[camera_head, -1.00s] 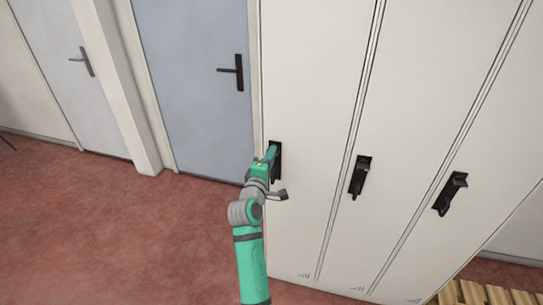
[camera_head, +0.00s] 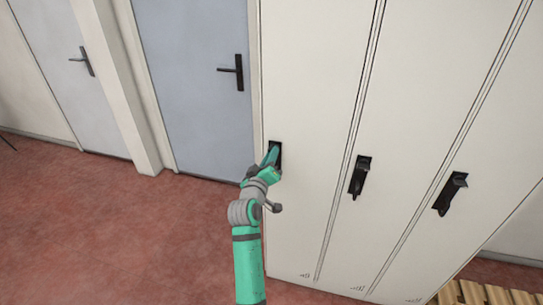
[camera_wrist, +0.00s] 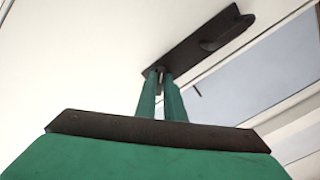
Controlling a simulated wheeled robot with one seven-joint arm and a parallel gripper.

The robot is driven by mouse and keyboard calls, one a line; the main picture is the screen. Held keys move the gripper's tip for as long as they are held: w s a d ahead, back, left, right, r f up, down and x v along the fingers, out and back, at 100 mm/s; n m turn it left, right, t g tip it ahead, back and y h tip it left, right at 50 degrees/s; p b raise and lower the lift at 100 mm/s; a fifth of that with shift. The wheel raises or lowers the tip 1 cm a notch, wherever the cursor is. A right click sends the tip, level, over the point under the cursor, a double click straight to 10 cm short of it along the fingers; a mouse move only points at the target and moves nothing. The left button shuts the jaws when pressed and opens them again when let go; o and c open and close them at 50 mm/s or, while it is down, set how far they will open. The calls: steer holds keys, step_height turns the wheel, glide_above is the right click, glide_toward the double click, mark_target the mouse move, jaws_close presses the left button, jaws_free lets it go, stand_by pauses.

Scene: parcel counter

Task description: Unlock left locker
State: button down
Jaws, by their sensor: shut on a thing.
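The left locker (camera_head: 315,110) is the leftmost of three cream locker doors and looks shut. Its black lock plate (camera_head: 277,148) is partly hidden by my gripper (camera_head: 273,154). In the wrist view the black plate (camera_wrist: 195,48) runs diagonally, with a rounded handle (camera_wrist: 228,36) toward its upper right end. My gripper's two green fingers (camera_wrist: 161,78) are close together at the plate's lower end. They are shut on a small key (camera_wrist: 160,72) at the lock, mostly hidden between the fingertips.
The middle locker's handle (camera_head: 359,176) and the right locker's handle (camera_head: 450,193) are to the right. A blue-grey door (camera_head: 195,80) stands to the left. The red floor (camera_head: 120,230) is clear at left. Wooden slats (camera_head: 490,294) are at lower right.

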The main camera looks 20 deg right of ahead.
steer(key=shift+m, duration=4.3)
steer(key=c, duration=1.9)
jaws_free()
steer(key=shift+o, duration=0.2)
steer(key=v, duration=1)
steer(key=shift+s+a, duration=0.2)
steer(key=shift+s, duration=0.2)
